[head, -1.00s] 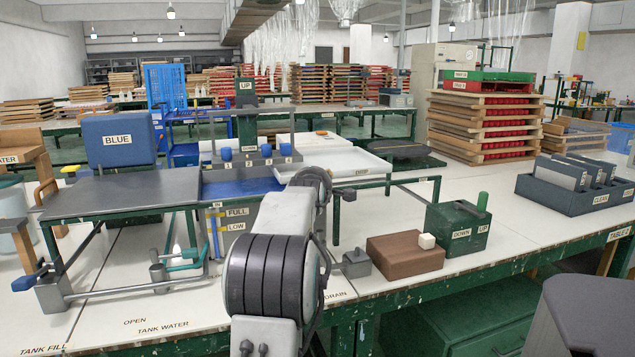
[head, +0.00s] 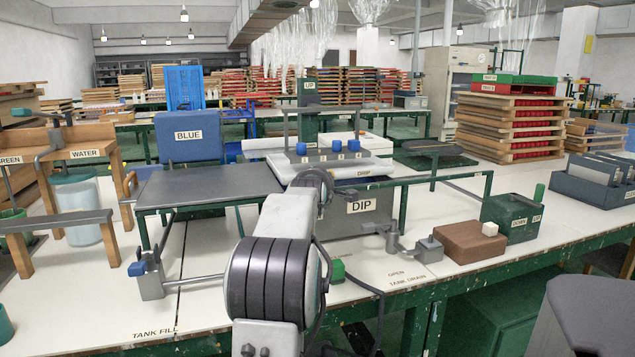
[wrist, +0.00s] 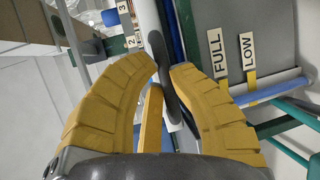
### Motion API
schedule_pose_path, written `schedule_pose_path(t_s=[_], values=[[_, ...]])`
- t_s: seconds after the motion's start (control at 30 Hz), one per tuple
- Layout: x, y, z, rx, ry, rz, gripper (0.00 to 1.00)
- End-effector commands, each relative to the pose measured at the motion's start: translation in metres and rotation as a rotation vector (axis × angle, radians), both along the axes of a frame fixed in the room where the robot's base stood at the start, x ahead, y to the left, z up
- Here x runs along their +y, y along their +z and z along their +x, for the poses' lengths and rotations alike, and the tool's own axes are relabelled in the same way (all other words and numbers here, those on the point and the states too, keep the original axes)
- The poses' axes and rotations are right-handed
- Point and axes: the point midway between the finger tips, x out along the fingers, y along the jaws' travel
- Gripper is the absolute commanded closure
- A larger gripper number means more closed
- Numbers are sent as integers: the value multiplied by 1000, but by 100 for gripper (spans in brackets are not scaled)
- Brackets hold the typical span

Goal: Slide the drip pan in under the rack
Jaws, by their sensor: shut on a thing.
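The drip pan (head: 283,172) is a shallow white tray in the head view, lying level over the grey tank marked DIP (head: 372,225). The rack (head: 330,160), a grey bar with blue knobs and number tags, stands over the pan. The pan shows on both sides of the rack. In the wrist view my gripper (wrist: 163,72) has its yellow fingers closed around a dark grey handle (wrist: 157,47) beside the pan's white edge (wrist: 147,22). My arm hides the gripper and the pan's near middle in the head view.
A grey-topped green stand (head: 205,185) is close on the left, with a blue BLUE box (head: 189,137) behind it. A brown block (head: 470,242) and a green DOWN/UP box (head: 512,218) stand to the right. FULL and LOW tags (wrist: 216,52) show in the wrist view.

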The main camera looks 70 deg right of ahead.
Motion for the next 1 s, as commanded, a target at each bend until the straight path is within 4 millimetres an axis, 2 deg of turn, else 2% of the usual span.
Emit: schedule_pose_path(t_s=[0.1,0.13,0.43,0.77,1.0], values=[[1,-2,3,2,6,5,100],[1,-2,3,2,6,6,80],[1,-1,2,1,3,3,54],[3,0,1,0,2,1,54],[25,6,-4,1,2,0,54]])
